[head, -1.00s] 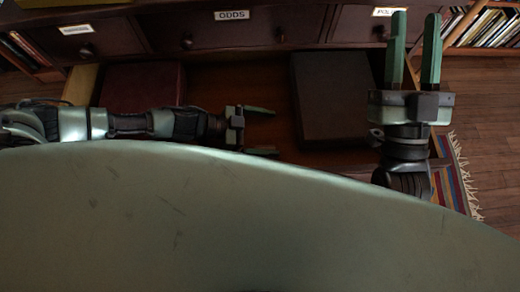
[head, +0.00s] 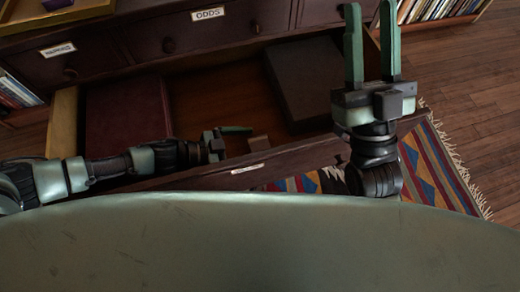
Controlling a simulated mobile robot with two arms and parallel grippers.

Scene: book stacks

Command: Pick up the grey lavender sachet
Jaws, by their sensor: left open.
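A small grey-brown item (head: 259,143), which looks like the sachet, lies on the floor of the open drawer (head: 215,108) near its front wall. My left gripper (head: 238,142) is low over the drawer and points right. It is open, with one green finger plain to see just left of and behind the item; the other finger is hard to make out. I cannot tell whether it touches the item. My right gripper (head: 371,62) points up, open and empty, to the right of the drawer.
A dark red book (head: 128,120) lies in the drawer's left part and a dark brown book or box (head: 305,80) in its right part. The drawer's front wall (head: 285,158) stands close to my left gripper. A striped rug (head: 432,165) lies at the right.

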